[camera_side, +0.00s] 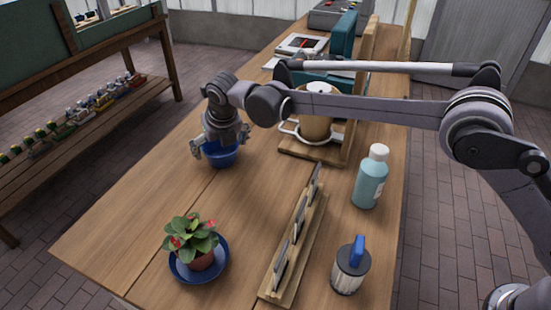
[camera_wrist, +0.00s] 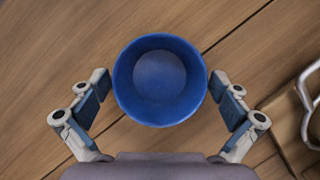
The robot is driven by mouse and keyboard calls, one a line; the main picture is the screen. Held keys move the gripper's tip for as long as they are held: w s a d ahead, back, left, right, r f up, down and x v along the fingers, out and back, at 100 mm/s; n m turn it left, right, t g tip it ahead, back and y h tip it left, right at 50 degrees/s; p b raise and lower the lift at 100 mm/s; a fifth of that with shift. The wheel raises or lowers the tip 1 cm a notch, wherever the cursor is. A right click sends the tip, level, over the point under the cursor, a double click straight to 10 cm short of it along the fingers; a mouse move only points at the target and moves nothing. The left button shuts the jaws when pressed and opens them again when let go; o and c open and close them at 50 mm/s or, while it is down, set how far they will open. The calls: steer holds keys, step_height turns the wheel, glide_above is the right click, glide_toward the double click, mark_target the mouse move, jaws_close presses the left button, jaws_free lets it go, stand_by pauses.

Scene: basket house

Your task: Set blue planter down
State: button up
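The blue planter (camera_side: 221,157) is a round, empty bowl-like pot. It appears to stand upright on the wooden table (camera_side: 120,232), left of the middle in the side view. In the wrist view the blue planter (camera_wrist: 160,80) shows from above, its rim centred between the fingers. My gripper (camera_side: 219,141) is right over it, pointing down, with one finger on each side. In the wrist view my gripper (camera_wrist: 159,84) is open, with a narrow gap between each finger pad and the planter wall. The planter's far side is hidden by the gripper in the side view.
A potted flowering plant (camera_side: 197,243) stands on a blue saucer (camera_side: 176,272) in front. A wooden rack (camera_side: 284,285), a teal bottle (camera_side: 371,180) and a blue-handled jar (camera_side: 350,272) stand to the right.

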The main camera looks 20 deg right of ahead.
steer(key=shift+r, duration=0.1)
steer(key=v, duration=1.2)
